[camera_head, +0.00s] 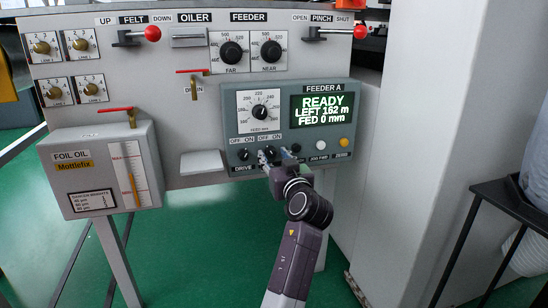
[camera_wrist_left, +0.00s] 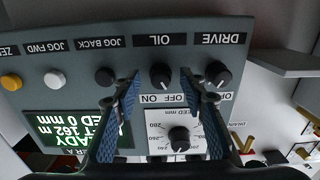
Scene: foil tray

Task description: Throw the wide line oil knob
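The OIL knob (camera_wrist_left: 160,75) is a small black rotary knob on the grey-green FEEDER A panel (camera_head: 330,172), with OFF and ON marked beside it. In the left wrist view, which looks upside down, it stands between the two blue fingers of my left gripper (camera_wrist_left: 161,95). The fingers are spread, with a gap on each side of the knob. In the head view my left gripper (camera_head: 270,160) is at the panel's lower edge and hides most of the OIL knob. My right gripper is not in view.
The DRIVE knob (camera_wrist_left: 217,73) and JOG BACK button (camera_wrist_left: 105,76) flank the OIL knob closely. A feed dial (camera_head: 260,111) and a display (camera_head: 321,107) reading READY, LEFT 162 m, FED 0 mm are above. A foil oil box (camera_head: 85,170) is at left.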

